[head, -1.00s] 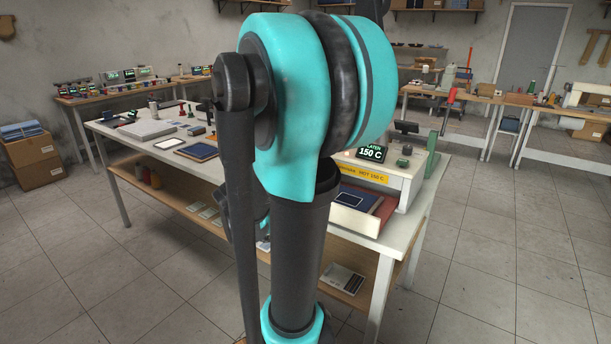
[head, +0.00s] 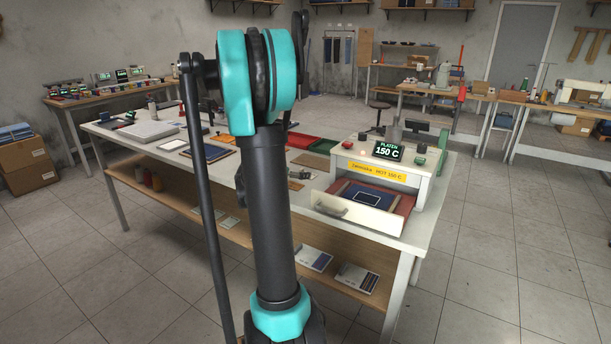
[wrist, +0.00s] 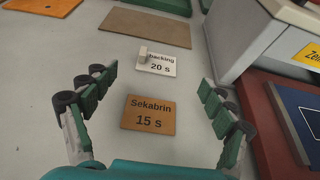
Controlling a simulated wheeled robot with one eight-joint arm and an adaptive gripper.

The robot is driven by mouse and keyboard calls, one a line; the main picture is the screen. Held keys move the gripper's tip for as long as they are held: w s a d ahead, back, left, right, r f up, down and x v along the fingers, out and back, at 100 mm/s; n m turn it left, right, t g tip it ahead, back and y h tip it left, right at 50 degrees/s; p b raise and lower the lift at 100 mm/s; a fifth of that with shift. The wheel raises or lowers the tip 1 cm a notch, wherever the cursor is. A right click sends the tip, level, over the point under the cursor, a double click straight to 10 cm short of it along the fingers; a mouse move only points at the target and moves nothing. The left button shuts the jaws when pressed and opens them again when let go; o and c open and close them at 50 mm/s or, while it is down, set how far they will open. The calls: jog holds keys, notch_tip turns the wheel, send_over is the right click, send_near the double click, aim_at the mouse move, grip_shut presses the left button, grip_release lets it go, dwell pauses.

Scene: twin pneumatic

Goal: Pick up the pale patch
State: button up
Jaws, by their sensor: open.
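My gripper (wrist: 158,82) is open and empty in the wrist view, its fingers spread over the white table; the arm hides it in the head view. Between and beyond the fingers lie an orange "Sekabrin 15 s" card (wrist: 149,120) and a white "backing 20 s" card (wrist: 160,69). A small pale block (wrist: 143,52) sits at the white card's left edge. I cannot tell which thing is the pale patch. A pale flat square (head: 172,145) lies at the table's left part. A white-outlined square (head: 367,199) shows on the dark blue piece in the open drawer.
The "PLATEN 150 C" press (head: 400,157) bears a yellow hot label and has an open drawer (head: 340,211) with a handle. In the wrist view the press and its red-edged drawer stand close at right. A brown board (wrist: 147,28) lies at the back. Bare table surrounds the cards.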

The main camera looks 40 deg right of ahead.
jog(key=x, duration=1)
jog(key=shift+w+r, duration=0.1)
jog(key=shift+w, duration=0.05)
jog(key=c, duration=0.9)
